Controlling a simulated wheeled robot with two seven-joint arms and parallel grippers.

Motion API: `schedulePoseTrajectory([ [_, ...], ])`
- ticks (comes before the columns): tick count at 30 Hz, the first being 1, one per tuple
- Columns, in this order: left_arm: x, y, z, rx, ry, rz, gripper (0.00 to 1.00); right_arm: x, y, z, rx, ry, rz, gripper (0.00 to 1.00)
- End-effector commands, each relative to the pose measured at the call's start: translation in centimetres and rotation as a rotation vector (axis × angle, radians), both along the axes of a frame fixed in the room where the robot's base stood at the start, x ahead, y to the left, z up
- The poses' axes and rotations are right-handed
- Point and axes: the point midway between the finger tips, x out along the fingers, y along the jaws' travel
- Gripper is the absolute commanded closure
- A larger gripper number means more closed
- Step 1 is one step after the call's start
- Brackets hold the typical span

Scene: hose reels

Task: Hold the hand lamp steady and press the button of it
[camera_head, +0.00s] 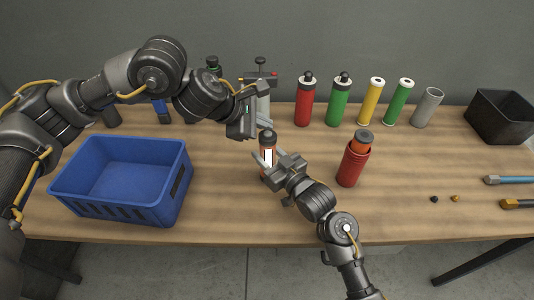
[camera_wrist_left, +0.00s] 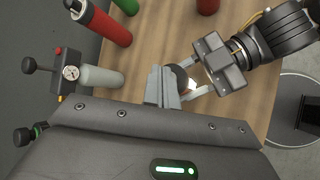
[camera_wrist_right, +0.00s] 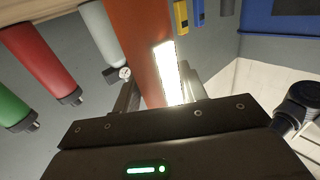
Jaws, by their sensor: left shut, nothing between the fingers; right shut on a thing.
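The hand lamp (camera_head: 268,157) stands upright at mid table, with a dark top, an orange body and a bright white panel. My right gripper (camera_head: 268,165) is shut around its body. In the right wrist view the white panel (camera_wrist_right: 167,72) glows brightly between the fingers. My left gripper (camera_head: 266,124) is shut and empty, its fingertips just at or above the lamp's dark top. In the left wrist view the closed fingers (camera_wrist_left: 163,86) lie beside the dark top (camera_wrist_left: 179,78); I cannot tell whether they touch it. The button itself is not distinguishable.
A blue crate (camera_head: 122,205) stands at left. A red holder with an orange, dark-capped cylinder (camera_head: 353,165) stands right of the lamp. Several coloured cylinders, including a red one (camera_head: 304,105), line the back. A dark box (camera_head: 503,122) and tools lie at right.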

Motion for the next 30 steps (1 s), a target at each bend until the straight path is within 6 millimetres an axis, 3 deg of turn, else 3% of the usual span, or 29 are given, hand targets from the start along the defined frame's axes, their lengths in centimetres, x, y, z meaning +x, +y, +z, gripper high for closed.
schedulePoseTrajectory([
  [5,0.0,0.0,0.3,-0.001,-0.001,-0.001,1.0,0.0,0.0,0.0,-0.001,0.001,0.0,0.86],
  [21,0.0,0.0,5.5,-0.001,-0.001,0.0,1.0,0.0,0.0,-0.1,-0.001,0.001,0.0,0.86],
  [30,0.0,0.0,6.0,0.0,0.0,0.0,1.0,0.0,0.0,0.0,-0.001,0.001,0.0,0.86],
])
